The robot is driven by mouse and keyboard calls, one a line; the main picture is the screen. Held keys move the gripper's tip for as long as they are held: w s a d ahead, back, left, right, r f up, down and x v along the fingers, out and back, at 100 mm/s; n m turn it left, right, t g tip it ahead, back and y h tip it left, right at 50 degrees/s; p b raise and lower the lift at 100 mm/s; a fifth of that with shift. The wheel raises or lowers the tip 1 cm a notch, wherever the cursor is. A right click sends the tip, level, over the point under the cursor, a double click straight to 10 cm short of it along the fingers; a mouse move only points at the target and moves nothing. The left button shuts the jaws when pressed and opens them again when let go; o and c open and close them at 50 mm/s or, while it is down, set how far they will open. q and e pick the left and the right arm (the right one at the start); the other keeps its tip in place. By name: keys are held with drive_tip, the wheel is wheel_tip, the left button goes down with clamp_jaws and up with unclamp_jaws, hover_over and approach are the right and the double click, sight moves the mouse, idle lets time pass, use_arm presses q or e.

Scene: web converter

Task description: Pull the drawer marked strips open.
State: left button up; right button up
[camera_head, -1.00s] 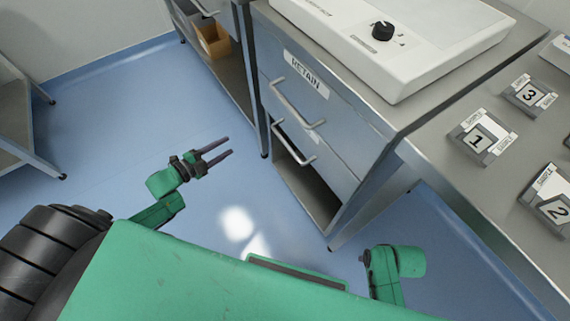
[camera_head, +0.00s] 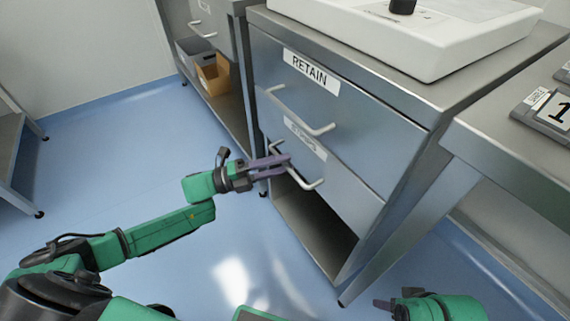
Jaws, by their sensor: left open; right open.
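The lower drawer (camera_head: 345,180) sits under the drawer labelled RETAIN (camera_head: 345,105) in the steel cabinet and looks shut. Its small label (camera_head: 306,138) is partly hidden and hard to read. My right gripper (camera_head: 383,304) is open at the bottom right, away from the cabinet and partly hidden.
The RETAIN drawer's handle (camera_head: 300,113) is just above my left gripper. An open shelf (camera_head: 305,225) lies below the lower drawer. A white device (camera_head: 430,35) stands on the cabinet.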

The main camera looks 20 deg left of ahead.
use_arm(q)
drive_tip(key=shift+w+d+r, duration=0.1)
drive_tip(key=shift+w+d, duration=0.2)
drive_tip(key=shift+d, duration=0.3)
clamp_jaws()
idle(1.0)
